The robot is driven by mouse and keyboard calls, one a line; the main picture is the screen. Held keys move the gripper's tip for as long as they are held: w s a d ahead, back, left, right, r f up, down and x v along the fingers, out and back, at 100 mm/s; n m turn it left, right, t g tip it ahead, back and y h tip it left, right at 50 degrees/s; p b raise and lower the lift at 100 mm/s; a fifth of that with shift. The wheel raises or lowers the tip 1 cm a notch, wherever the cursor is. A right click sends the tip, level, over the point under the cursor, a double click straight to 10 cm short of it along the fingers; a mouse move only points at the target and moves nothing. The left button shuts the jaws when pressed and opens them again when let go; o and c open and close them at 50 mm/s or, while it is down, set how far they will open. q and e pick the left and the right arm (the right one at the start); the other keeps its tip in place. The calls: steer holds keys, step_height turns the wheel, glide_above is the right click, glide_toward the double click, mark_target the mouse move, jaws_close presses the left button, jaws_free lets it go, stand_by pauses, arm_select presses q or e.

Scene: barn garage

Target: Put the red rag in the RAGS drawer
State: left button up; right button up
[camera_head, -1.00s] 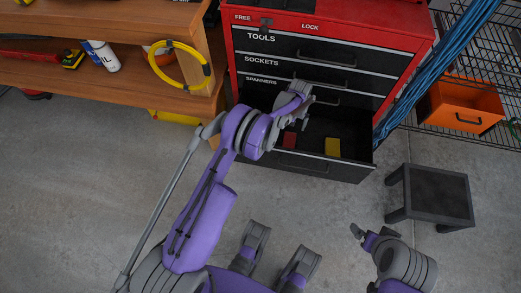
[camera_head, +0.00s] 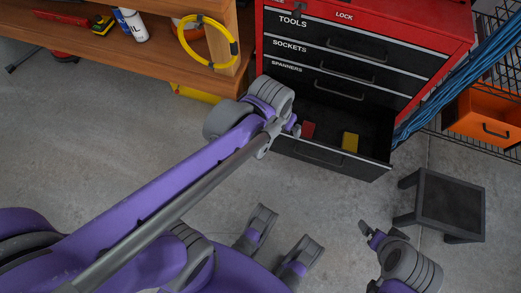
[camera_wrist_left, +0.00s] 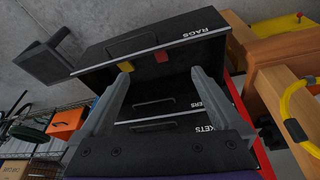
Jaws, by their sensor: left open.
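The RAGS drawer (camera_head: 330,157) is the open bottom drawer of the red tool chest; its label shows in the left wrist view on the drawer front (camera_wrist_left: 150,42). A small red piece (camera_head: 307,130), which looks like the red rag, lies inside at the left near the front. It also shows in the left wrist view (camera_wrist_left: 161,56). My left gripper (camera_wrist_left: 158,84) is open and empty, its fingers spread before the drawer. In the head view its fingers are mostly hidden by my arm. My right gripper (camera_head: 370,235) is away at the lower right, its jaw state unclear.
A yellow piece (camera_head: 350,141) lies in the drawer right of the red one. The upper chest drawers (camera_head: 350,60) are shut. A black stool (camera_head: 451,200) stands to the right, a wooden shelf (camera_head: 150,60) to the left. Blue cables (camera_head: 440,95) hang beside the chest.

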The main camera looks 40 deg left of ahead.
arm_select(q)
steer(key=s+f+t, duration=0.1)
steer(key=s+f, duration=0.1)
steer(key=s, duration=0.8)
steer(key=shift+m, duration=0.3)
steer(key=shift+f, duration=0.1)
stand_by(0.3)
